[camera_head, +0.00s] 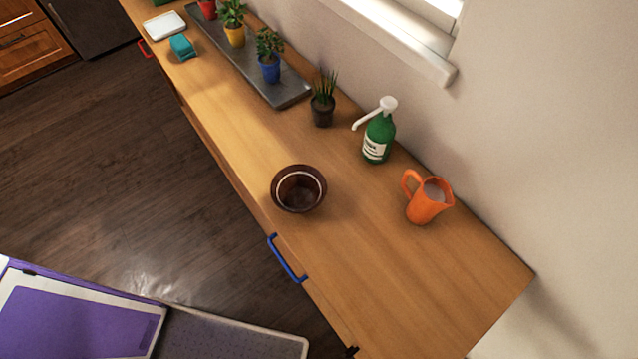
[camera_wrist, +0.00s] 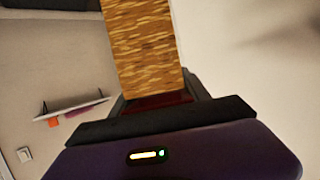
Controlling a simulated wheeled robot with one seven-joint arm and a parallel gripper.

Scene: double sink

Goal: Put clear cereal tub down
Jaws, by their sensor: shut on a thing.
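In the wrist view, my gripper (camera_wrist: 157,98) is shut on a tall box-shaped thing with a streaked golden-brown face, which I take to be the clear cereal tub (camera_wrist: 145,45). A dark red part of it shows between the dark fingers. The tub reaches up out of the top of the picture, so its far end is hidden. Neither my gripper nor the tub shows in the head view. I cannot tell whether the tub touches any surface.
A wooden counter (camera_head: 400,285) holds a dark brown bowl (camera_head: 299,188), an orange pitcher (camera_head: 428,203), a green pump bottle (camera_head: 378,137) and a potted plant (camera_head: 323,100). The counter's near right end is clear. A wall shelf (camera_wrist: 75,107) shows in the wrist view.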

